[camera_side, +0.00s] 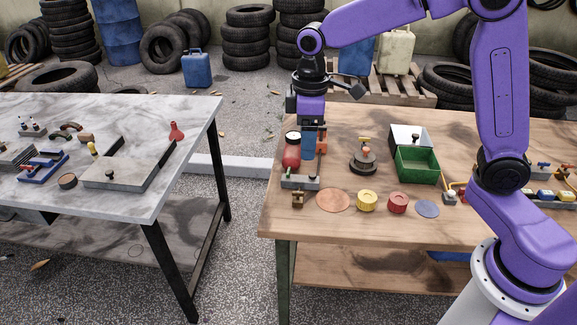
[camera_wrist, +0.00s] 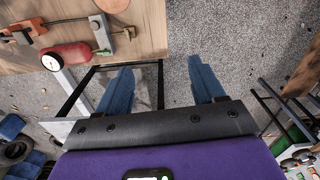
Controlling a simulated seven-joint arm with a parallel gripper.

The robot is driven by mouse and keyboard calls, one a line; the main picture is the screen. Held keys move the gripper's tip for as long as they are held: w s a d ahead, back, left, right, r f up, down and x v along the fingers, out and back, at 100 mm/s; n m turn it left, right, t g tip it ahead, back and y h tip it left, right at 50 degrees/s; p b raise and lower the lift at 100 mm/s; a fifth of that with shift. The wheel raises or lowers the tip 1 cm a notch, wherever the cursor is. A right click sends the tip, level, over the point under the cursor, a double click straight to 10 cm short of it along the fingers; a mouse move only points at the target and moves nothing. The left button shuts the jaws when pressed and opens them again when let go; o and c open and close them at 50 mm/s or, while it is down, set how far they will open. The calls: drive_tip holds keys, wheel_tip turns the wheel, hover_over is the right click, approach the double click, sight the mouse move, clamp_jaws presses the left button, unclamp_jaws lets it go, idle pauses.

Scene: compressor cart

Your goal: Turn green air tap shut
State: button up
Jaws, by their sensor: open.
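A small red tank (camera_side: 291,156) with a round white-faced gauge stands at the left end of the wooden table, by a grey base (camera_side: 300,183) with small fittings. The red tank also shows in the wrist view (camera_wrist: 68,55), with the gauge (camera_wrist: 50,62) at its left end. My gripper (camera_side: 308,150) hangs close to the tank in the side view. In the wrist view its blue fingers (camera_wrist: 162,72) are apart with nothing between them, over grey floor beside the table edge.
On the wooden table (camera_side: 290,225) are a round stand with a yellow-handled fitting (camera_side: 363,158), an open green box (camera_side: 417,166), a yellow cap (camera_side: 367,201), a red cap (camera_side: 398,202) and flat discs. A marble-topped table (camera_side: 130,205) with tools stands left across a gap.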

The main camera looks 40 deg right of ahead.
drive_tip(key=w+d+f+m, duration=0.1)
drive_tip(key=w+d+f, duration=0.15)
drive_tip(key=w, duration=0.65)
hover_over(288, 170)
wheel_tip(288, 170, down, 3)
drive_tip(key=shift+m, duration=0.4)
wheel_tip(288, 170, down, 16)
drive_tip(key=c, duration=1.1)
